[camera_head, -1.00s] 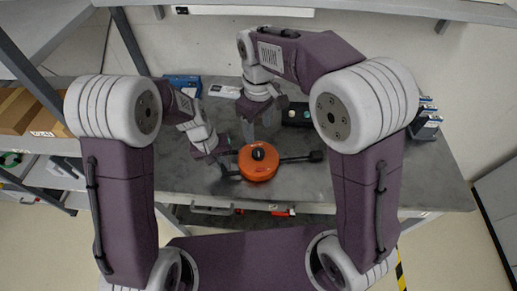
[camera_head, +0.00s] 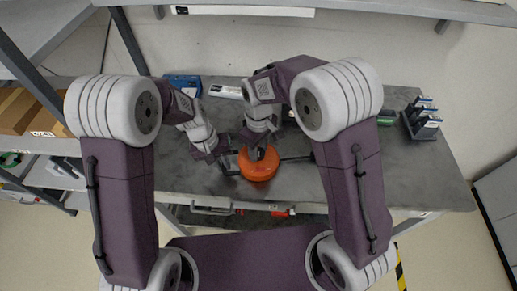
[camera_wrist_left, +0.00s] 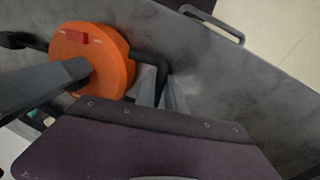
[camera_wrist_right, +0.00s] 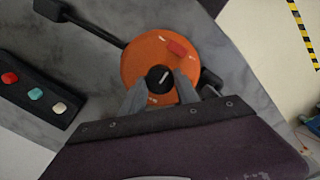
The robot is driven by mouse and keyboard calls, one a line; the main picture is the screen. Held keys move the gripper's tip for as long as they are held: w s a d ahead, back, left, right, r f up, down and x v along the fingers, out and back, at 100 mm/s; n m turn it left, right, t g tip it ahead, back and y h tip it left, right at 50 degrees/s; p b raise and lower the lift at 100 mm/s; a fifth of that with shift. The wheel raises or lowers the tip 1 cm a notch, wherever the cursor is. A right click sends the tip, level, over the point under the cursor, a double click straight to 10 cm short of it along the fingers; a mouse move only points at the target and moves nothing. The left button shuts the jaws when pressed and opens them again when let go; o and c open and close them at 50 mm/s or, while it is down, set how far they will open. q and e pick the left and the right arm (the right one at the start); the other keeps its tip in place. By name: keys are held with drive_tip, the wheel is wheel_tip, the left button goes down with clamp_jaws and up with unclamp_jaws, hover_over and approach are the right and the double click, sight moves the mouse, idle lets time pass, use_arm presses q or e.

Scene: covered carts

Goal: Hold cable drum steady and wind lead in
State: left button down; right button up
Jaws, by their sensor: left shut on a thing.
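The orange cable drum (camera_head: 260,171) lies flat on the grey bench, with a red mark and a black centre knob (camera_wrist_right: 159,78). A straight black lead (camera_wrist_right: 92,25) runs from it to a blocky black end (camera_wrist_right: 47,9). My left gripper (camera_wrist_left: 160,84) is shut on the drum's bent black handle (camera_wrist_left: 152,60) at the drum's side. My right gripper (camera_wrist_right: 161,80) is above the drum, open, with a finger on either side of the knob. I cannot tell whether the fingers touch it. In the head view, my right gripper (camera_head: 256,153) hides the knob.
A dark box with red, teal and white buttons (camera_wrist_right: 35,92) lies near the drum. A blue box (camera_head: 183,85) stands at the back left, and a rack of small boxes (camera_head: 422,118) at the right.

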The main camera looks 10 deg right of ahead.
clamp_jaws()
